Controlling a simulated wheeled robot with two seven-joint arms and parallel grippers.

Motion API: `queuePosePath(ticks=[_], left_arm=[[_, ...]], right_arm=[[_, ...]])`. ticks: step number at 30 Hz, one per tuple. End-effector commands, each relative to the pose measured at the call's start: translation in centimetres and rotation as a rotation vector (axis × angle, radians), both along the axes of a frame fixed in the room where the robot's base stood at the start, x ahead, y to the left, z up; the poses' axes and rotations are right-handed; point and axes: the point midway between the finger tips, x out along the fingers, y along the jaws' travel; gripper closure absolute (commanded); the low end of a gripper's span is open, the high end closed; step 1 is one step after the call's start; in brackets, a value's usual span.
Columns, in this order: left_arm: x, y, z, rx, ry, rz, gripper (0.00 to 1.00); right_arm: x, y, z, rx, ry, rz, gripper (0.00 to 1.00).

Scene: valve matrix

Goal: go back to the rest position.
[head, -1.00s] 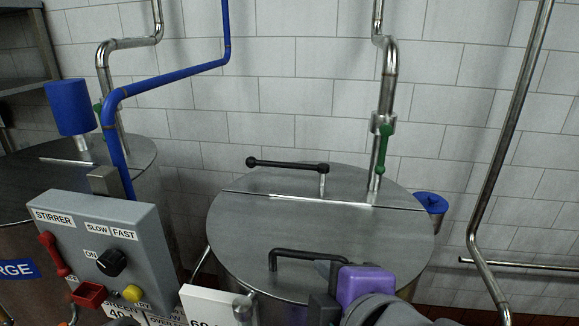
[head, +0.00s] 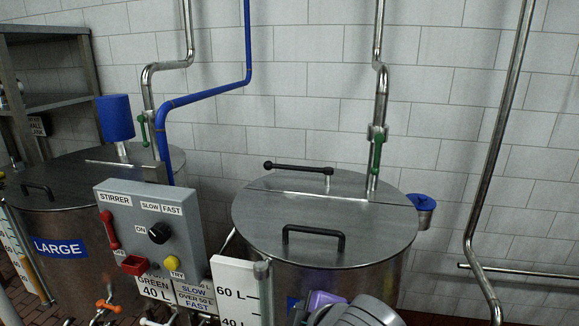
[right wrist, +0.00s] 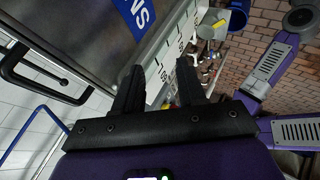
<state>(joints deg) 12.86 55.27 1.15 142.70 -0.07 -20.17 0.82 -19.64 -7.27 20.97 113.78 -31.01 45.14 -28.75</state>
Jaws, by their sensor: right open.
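My right gripper (right wrist: 159,68) is open in the right wrist view, its two black fingers apart with nothing between them. It hangs in front of the steel vat, whose wall and white level scale show beyond the fingers. In the head view only my purple and grey right wrist shows at the bottom, in front of the right vat (head: 325,222); the fingers are hidden there. The vat's lid is closed, with a black handle (head: 314,232) on top. My left gripper is not in the head view, and I cannot make it out in the right wrist view.
A grey stirrer box (head: 150,205) with a red lever stands between the right vat and the LARGE vat (head: 60,215). A blue cup (head: 422,203) hangs at the right vat's side. A steel pipe (head: 490,190) runs down the right wall. Floor shows at lower right.

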Motion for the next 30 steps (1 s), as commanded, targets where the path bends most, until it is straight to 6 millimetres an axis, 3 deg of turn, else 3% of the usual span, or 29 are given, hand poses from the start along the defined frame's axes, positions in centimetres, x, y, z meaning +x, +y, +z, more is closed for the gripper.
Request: queuePosePath(ticks=[1,4,9,14,18,21,24,30], left_arm=[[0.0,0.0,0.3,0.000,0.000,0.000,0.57],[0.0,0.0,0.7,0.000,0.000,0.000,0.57],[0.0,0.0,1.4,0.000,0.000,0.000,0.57],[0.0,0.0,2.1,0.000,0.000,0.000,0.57],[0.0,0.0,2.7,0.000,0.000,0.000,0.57],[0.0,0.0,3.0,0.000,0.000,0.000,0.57],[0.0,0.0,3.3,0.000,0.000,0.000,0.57],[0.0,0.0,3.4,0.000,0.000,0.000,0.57]], right_arm=[[1.2,0.2,-2.8,0.027,0.072,-0.023,0.60],[3.1,0.6,-8.7,0.113,0.215,-0.090,0.60],[4.3,0.0,-20.7,0.297,0.494,-0.298,0.60],[2.2,-1.8,-31.1,0.453,0.723,-0.574,0.60],[-1.8,-3.9,-39.0,0.555,0.885,-0.863,0.60],[-5.2,-5.3,-43.1,0.598,0.962,-1.062,0.60],[-8.3,-6.4,-45.8,0.617,1.008,-1.219,0.60],[-11.3,-7.5,-48.0,0.627,1.034,-1.369,0.60]])
